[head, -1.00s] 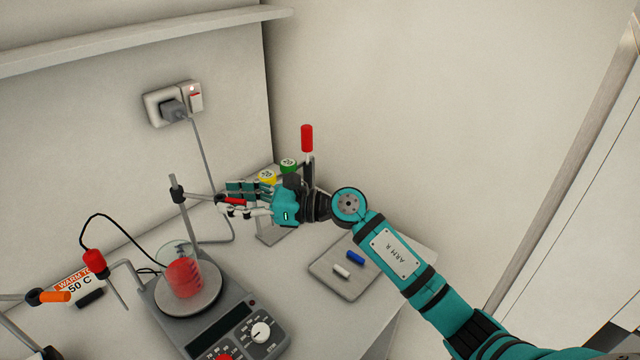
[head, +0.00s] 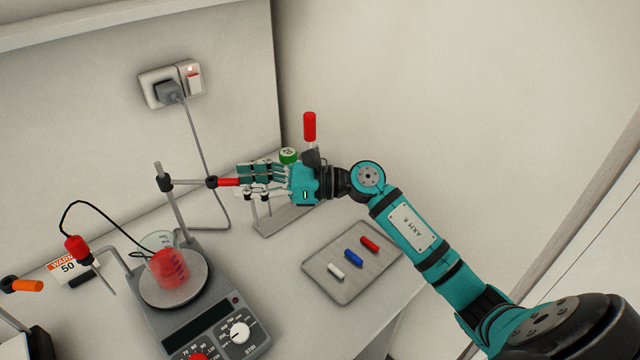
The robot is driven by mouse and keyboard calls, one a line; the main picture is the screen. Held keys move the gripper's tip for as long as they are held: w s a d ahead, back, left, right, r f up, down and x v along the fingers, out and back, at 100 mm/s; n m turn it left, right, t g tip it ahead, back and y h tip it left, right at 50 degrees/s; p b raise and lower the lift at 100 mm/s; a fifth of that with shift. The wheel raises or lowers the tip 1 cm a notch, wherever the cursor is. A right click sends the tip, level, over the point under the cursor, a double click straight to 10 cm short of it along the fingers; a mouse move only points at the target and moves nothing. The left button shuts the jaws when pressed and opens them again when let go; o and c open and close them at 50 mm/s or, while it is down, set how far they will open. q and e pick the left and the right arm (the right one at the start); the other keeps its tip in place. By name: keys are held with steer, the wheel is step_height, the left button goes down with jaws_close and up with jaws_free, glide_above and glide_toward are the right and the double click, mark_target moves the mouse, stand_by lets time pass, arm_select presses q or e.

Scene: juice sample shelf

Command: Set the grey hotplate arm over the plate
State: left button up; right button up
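The grey hotplate arm (head: 193,183) is clamped to the upright rod (head: 177,214) at the back of the hotplate. It points right, away from the plate (head: 152,296), and ends in a black joint and a red handle (head: 228,182). A beaker of red liquid (head: 170,269) stands on the plate. My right gripper (head: 240,183) is at the handle's right end, fingers pointing left. Its upper and lower fingers look apart, and most of the handle shows outside them. My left gripper is not in view.
A grey tray (head: 325,281) with red, blue and white pieces lies front right. A small stand with a green-capped vial (head: 289,155) is behind my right gripper. A red-topped probe (head: 77,248) with a black cable stands left of the hotplate. A wall socket (head: 170,86) is behind.

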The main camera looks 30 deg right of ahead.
steer(key=b+v, duration=0.5)
steer(key=v, duration=0.8)
steer(key=shift+d, duration=0.2)
steer(key=shift+f, duration=0.1)
